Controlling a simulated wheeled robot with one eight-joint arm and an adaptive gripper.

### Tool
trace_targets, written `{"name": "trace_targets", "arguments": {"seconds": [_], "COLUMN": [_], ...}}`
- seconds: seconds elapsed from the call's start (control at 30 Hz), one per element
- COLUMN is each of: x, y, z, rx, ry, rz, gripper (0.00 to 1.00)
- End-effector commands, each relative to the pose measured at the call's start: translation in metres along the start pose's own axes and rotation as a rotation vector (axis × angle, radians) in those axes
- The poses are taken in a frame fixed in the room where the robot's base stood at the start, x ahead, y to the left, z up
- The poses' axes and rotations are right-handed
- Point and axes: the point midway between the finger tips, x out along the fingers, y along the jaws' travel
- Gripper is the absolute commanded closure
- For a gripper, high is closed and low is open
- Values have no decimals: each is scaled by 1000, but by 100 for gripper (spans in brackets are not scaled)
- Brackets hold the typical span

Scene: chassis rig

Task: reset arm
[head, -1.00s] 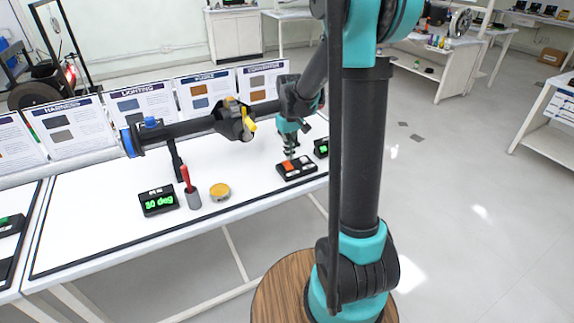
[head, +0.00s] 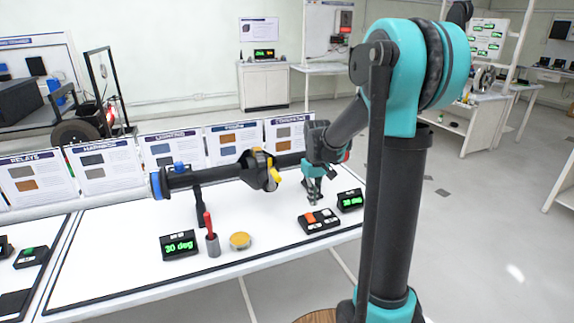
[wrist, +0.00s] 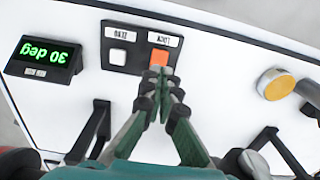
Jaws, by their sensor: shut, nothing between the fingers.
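My gripper (head: 313,200) hangs from my teal and black arm, fingers pointing down over the black button box (head: 331,226). Its fingers are shut with nothing between them. In the wrist view, the shut fingertips (wrist: 158,75) appear in front of the orange button (wrist: 160,57) and partly cover it. The orange button also shows in the head view (head: 310,217), just below the fingertips, with a small gap seeming to show. A white button (wrist: 118,57) sits beside it on the box.
Another green display (head: 350,200) is right of the button box.

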Motion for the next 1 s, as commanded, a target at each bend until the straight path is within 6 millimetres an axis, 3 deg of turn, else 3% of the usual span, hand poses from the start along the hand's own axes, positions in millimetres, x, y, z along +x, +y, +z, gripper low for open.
{"name": "trace_targets", "arguments": {"seconds": [0.27,0.6,0.8,1.0], "x": [5,35,51,55], "y": [-5,-20,-27,-28], "z": [74,179,212,219], "rx": [97,246,296,308], "ry": [110,286,346,361], "rz": [22,46,52,53], "gripper": [100,100,100,100]}}
